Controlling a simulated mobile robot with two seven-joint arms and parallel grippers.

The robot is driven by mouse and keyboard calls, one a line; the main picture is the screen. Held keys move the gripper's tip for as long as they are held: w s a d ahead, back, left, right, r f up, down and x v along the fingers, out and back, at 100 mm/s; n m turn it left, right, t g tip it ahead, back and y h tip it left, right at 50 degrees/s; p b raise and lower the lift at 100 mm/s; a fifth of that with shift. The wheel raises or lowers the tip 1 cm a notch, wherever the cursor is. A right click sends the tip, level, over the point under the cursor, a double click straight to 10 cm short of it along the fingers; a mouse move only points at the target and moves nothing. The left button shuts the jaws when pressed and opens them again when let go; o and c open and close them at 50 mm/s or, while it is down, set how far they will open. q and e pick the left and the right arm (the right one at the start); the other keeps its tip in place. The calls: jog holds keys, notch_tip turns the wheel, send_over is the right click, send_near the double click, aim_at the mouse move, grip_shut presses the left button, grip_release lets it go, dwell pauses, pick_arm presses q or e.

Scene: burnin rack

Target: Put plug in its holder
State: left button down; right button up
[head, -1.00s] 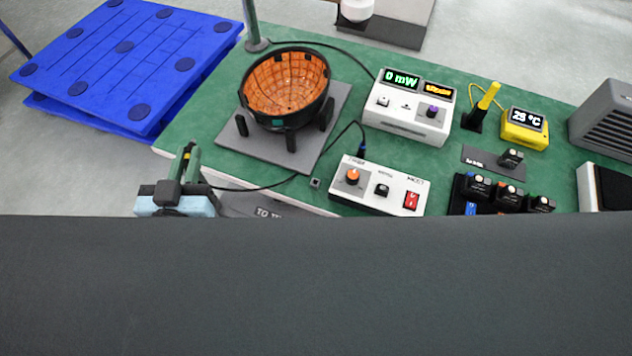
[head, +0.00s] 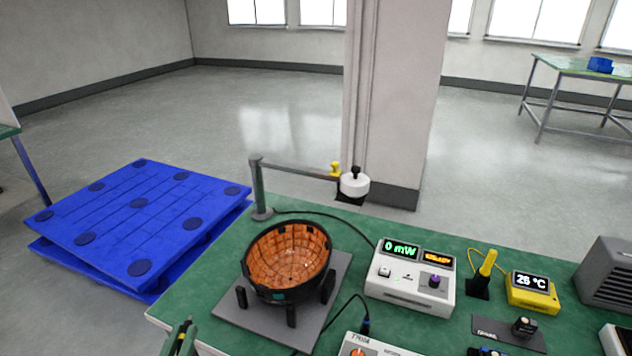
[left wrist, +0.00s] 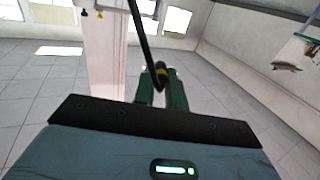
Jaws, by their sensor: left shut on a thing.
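My left gripper (head: 181,334) shows at the bottom left edge of the head view, left of the table's front corner, with only its green finger tips in frame. In the left wrist view the gripper (left wrist: 160,95) is shut on a dark plug (left wrist: 160,74) with a yellow band. A black cable (left wrist: 142,35) runs from the plug up out of that view. I cannot tell which thing is the plug's holder. My right gripper is in neither view.
The green table (head: 215,282) carries a black bowl with orange lining (head: 288,262) on a grey plate (head: 336,285). Right of it stand a white meter (head: 410,281), a yellow probe (head: 487,263) and a yellow thermometer (head: 533,290). A blue pallet (head: 135,215) lies left on the floor.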

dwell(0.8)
pick_arm(q)
jog(key=w+d+r+m+g+h, duration=0.2)
jog(key=d+r+m+h, duration=0.2)
jog(key=d, duration=0.3)
jog(key=w+d+r+m+g+h, duration=0.2)
jog(key=d+r+m+h, duration=0.2)
jog(key=d+r+h, duration=0.2)
jog(key=shift+d+h, duration=0.8)
jog(key=shift+d, duration=0.1)
